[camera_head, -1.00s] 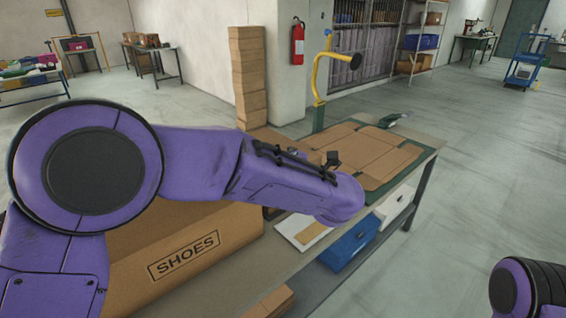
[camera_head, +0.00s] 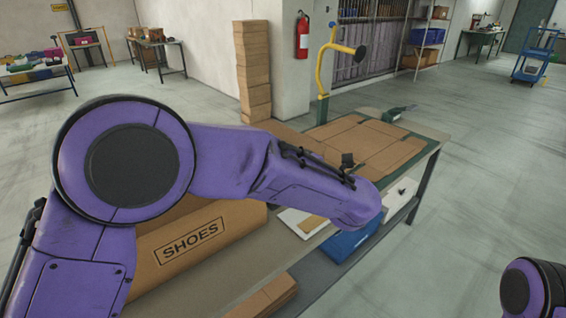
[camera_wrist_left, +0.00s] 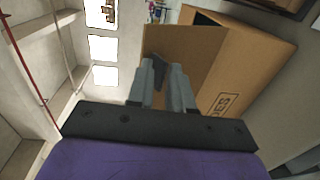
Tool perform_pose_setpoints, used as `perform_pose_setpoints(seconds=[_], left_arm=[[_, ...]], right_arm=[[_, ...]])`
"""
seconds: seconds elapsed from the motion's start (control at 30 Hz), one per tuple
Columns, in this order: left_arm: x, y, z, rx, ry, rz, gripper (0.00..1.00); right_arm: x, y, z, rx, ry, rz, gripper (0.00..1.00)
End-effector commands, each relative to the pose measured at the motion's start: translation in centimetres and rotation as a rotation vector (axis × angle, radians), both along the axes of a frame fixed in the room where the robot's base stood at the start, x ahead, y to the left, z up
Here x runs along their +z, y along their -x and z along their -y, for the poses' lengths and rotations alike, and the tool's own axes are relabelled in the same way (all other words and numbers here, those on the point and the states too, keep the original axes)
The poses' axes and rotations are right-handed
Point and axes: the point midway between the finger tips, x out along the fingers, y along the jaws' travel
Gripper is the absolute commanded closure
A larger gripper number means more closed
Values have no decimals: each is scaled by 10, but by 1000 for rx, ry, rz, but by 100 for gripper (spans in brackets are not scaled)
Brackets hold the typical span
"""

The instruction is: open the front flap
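The brown cardboard shoe box (camera_head: 160,252), with a SHOES label on its side, stands on the workbench in the head view. My left arm crosses in front of its top and hides its opening. In the left wrist view the box (camera_wrist_left: 262,62) is at the right, with a raised cardboard flap (camera_wrist_left: 195,42) at its left. My left gripper (camera_wrist_left: 163,72) overlaps the lower left of that flap. Its two fingers stand apart; I cannot tell whether they touch the cardboard. The left gripper is hidden in the head view. My right gripper is out of view.
Flat cardboard blanks (camera_head: 370,145) lie on the bench's far part, near a yellow-armed post (camera_head: 322,75). A white and brown card (camera_head: 303,222) lies at the bench edge. Below are a blue bin (camera_head: 345,245) and a white bin (camera_head: 400,192).

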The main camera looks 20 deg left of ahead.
Motion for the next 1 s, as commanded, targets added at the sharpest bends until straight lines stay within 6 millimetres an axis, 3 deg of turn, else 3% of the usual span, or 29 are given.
perform_pose_setpoints(seconds=[0.03,0.87,1.0], left_arm=[[-9,2,-5,15,2,-17,68],[-7,2,-2,11,2,-15,68],[-6,7,6,9,1,-13,68]], right_arm=[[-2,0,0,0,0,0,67],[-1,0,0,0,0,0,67],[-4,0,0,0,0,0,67]])
